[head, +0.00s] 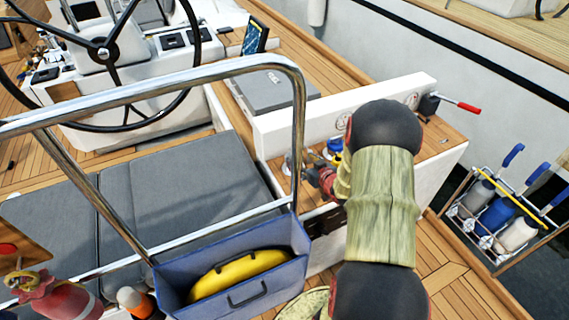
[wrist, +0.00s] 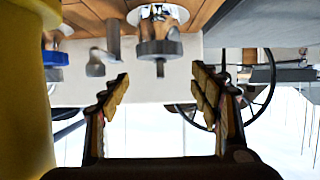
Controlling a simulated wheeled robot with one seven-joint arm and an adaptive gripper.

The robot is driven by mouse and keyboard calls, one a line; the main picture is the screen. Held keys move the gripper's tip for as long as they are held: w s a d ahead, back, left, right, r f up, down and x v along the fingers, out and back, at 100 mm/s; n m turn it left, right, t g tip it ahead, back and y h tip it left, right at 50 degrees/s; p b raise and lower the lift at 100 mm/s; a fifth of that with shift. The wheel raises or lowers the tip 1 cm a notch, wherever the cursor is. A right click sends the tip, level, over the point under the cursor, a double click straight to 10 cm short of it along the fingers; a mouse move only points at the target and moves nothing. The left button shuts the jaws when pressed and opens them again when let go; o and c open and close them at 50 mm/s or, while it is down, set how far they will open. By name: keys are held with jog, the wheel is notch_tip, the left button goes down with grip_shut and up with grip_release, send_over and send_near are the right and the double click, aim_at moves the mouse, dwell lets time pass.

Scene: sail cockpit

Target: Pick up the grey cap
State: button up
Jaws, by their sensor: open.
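In the wrist view, which looks upside down, a round grey cap (wrist: 160,48) with a short stub sits at a white and metal fitting on the wooden deck. My gripper (wrist: 160,87) is open and empty, with its two fingers apart. The cap lies just beyond the fingertips, between their lines, and does not touch them. In the head view my gripper is partly hidden behind my arm, near small deck fittings. I cannot clearly make out the grey cap there.
A blue cap (wrist: 55,58) and a small grey fitting (wrist: 97,62) stand beside the grey cap. A large yellow shape (wrist: 25,90) fills the wrist view's left edge. A steel rail (head: 200,85) and a blue bin (head: 225,300) stand near my arm. A white coaming (head: 300,120) runs behind.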

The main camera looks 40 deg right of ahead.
aim_at(290, 152)
jog(key=b+x, duration=0.4)
jog(key=x, duration=0.6)
jog(key=shift+w+f+b, duration=0.15)
jog(key=shift+w+b, duration=0.15)
jog(key=shift+w, duration=0.05)
jog(key=shift+w+d, duration=0.15)
jog(key=shift+w, duration=0.15)
jog(key=c, duration=0.4)
grip_shut()
